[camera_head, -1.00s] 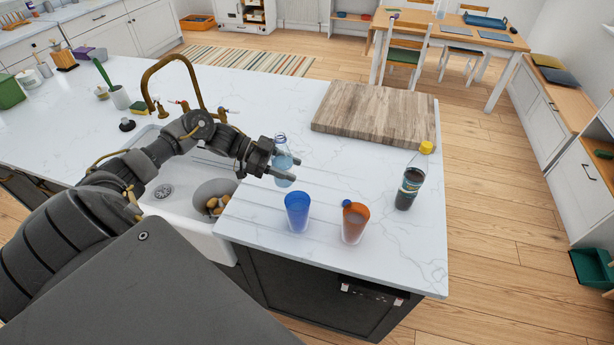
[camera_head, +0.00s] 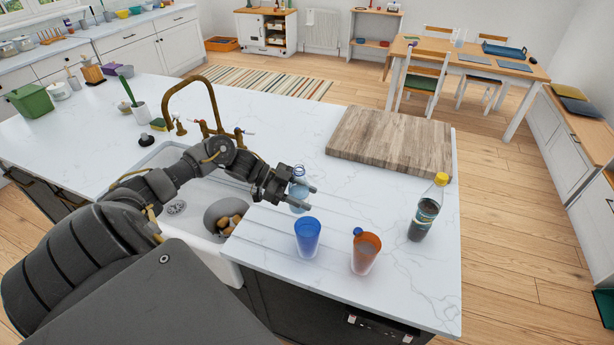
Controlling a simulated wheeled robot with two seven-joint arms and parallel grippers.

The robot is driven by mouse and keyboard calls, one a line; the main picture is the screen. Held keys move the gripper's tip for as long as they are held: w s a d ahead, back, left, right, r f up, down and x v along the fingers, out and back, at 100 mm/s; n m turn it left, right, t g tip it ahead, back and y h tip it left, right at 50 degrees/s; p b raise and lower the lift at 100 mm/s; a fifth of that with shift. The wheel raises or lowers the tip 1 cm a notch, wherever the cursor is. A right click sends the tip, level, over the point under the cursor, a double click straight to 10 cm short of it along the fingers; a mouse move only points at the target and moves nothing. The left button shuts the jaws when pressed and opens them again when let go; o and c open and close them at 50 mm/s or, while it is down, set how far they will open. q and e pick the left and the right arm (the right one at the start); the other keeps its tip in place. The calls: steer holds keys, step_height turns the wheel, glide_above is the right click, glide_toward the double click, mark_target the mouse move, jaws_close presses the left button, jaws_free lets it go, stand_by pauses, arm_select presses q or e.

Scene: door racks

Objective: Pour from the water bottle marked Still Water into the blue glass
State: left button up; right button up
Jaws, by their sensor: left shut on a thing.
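A clear water bottle (camera_head: 299,175) stands upright on the white counter, with bluish water low in it. My left gripper (camera_head: 306,194) is shut on this bottle, its fingers around the body. I cannot read the label. The blue glass (camera_head: 307,237) stands on the counter, just in front of the bottle and apart from it. My right gripper is not in view.
An orange glass (camera_head: 365,252) with a small blue ball at its rim stands right of the blue glass. A dark bottle with a yellow cap (camera_head: 427,208) stands farther right. A wooden board (camera_head: 390,138) lies behind. The sink (camera_head: 183,212) holds a grey bowl (camera_head: 222,212) of potatoes.

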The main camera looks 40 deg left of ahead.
arm_select(q)
steer(key=shift+s+r+m+y, duration=0.1)
steer(key=shift+r+m+y, duration=0.05)
steer(key=shift+m+y, duration=0.2)
steer(key=shift+m+t+y, duration=0.4)
steer(key=shift+m+y, duration=0.05)
steer(key=shift+y, duration=0.2)
steer(key=shift+r+y+p, duration=0.35)
steer(key=shift+y, duration=0.05)
steer(key=shift+r+m, duration=0.25)
steer(key=shift+m, duration=0.25)
steer(key=shift+d+f+m+t+y+b, duration=0.1)
steer(key=shift+f+m+t+y+b, duration=0.25)
steer(key=shift+y, duration=0.35)
steer(key=shift+a+f+m+t+y+b, duration=0.15)
steer(key=shift+a+m+t+y+b, duration=0.15)
steer(key=shift+y+b, duration=0.4)
steer(key=f+b, duration=0.2)
steer(key=b, duration=0.1)
steer(key=shift+w+a+f+m, duration=0.1)
steer(key=shift+w+f+m, duration=0.05)
steer(key=shift+w+m, duration=0.1)
steer(key=shift+r+p, duration=0.3)
steer(key=shift+r, duration=0.1)
steer(key=shift+w+a+f, duration=0.1)
steer(key=shift+f+b, duration=0.2)
steer(key=shift+b, duration=0.2)
steer(key=shift+a+f+y+b, duration=0.1)
steer(key=shift+f+y+b, duration=0.2)
steer(key=shift+f+b, duration=0.1)
